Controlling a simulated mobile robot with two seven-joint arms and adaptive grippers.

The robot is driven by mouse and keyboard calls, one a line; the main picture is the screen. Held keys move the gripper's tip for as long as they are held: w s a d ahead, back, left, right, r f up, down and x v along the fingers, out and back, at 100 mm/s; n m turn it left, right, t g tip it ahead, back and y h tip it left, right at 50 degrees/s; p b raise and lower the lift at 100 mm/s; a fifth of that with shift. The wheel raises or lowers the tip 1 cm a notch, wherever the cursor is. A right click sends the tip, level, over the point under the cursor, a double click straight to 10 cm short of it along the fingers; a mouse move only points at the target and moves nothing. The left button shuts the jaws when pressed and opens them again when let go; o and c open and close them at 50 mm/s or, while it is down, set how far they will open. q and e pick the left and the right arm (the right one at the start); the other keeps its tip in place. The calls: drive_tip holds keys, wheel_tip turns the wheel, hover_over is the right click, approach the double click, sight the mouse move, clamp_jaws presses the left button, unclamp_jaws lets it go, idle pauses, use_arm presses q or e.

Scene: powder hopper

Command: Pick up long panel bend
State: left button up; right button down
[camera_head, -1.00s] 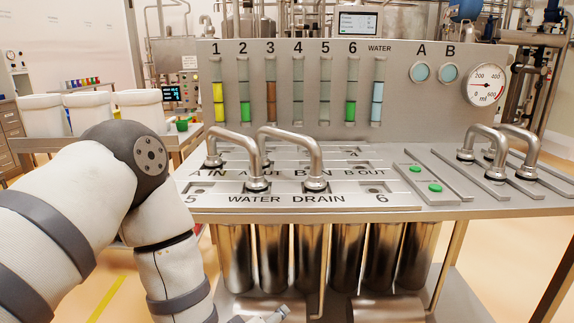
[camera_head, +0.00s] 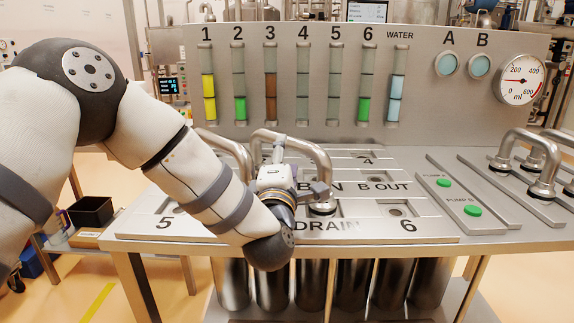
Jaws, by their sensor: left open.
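Two steel U-shaped bends stand on the panel board. The left bend (camera_head: 228,146) is partly hidden behind my left arm. The second bend (camera_head: 318,156) arches over to a foot near the B labels. My left gripper (camera_head: 279,152) is open, with its fingers pointing away from me beneath the arch of the second bend. I cannot tell whether they touch it. More bends stand on the right holder, including a front bend (camera_head: 517,138). Which one is the long bend is not clear. My right gripper is not in view.
The panel board (camera_head: 440,238) has several ports. A pump plate (camera_head: 490,224) with two green buttons is to its right. The upright gauge panel (camera_head: 430,115) with coloured tubes rises behind. A black bin (camera_head: 91,211) stands at the left.

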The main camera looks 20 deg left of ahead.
sight(288, 146)
use_arm(q)
drive_tip(key=x, duration=0.6)
drive_tip(key=shift+w+d+f+b, duration=0.2)
drive_tip(key=shift+w+f+b, duration=0.1)
drive_tip(key=shift+w, duration=0.2)
drive_tip(key=shift+w+a+r, duration=0.1)
drive_tip(key=shift+w+r, duration=0.1)
drive_tip(key=shift+w, duration=0.2)
clamp_jaws()
drive_tip(key=shift+r, duration=0.15)
